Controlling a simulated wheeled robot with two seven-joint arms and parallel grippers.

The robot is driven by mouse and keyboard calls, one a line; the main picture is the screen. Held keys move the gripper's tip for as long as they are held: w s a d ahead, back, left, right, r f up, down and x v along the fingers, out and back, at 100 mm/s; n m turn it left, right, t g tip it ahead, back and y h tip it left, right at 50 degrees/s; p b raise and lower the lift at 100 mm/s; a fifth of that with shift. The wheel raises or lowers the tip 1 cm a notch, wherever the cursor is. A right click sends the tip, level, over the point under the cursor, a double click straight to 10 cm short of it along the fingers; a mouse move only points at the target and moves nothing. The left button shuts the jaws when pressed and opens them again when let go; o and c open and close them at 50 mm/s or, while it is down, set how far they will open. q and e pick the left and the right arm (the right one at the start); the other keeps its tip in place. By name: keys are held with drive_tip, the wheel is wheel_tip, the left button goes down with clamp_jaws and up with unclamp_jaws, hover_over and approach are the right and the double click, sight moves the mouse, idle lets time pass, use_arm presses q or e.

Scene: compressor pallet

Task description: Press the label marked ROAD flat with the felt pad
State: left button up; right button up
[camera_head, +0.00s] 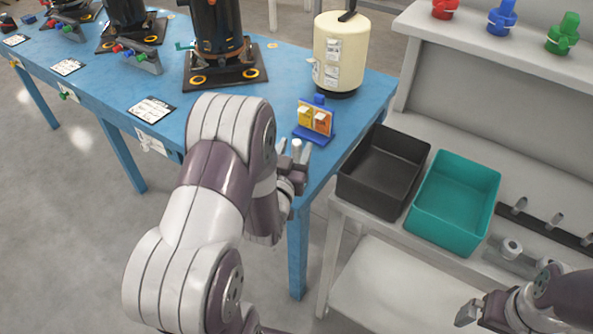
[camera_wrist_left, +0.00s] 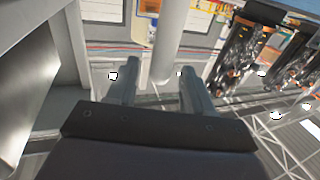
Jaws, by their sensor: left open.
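My left gripper (camera_head: 294,157) is at the near right edge of the blue table, with its fingers apart. A pale upright cylinder (camera_wrist_left: 167,40) shows between the open fingers in the left wrist view; I cannot tell whether it is the felt pad's handle. Just beyond the gripper, a blue stand (camera_head: 318,136) holds a yellow card and an orange card (camera_head: 322,122). A cream tank (camera_head: 341,50) behind it carries small white labels. No lettering ROAD is legible, and no felt pad can be made out. My right gripper (camera_head: 469,312) is at the lower right, its opening unclear.
The blue table (camera_head: 375,88) also bears several dark compressor units and white sheets (camera_head: 152,109). To its right, a black bin (camera_head: 350,190) and a teal bin (camera_head: 432,232) stand on a grey bench. Red, blue and green valves (camera_head: 563,33) stand on the upper shelf.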

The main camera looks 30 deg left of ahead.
use_arm(q)
drive_tip(key=shift+x, duration=1.1)
clamp_jaws()
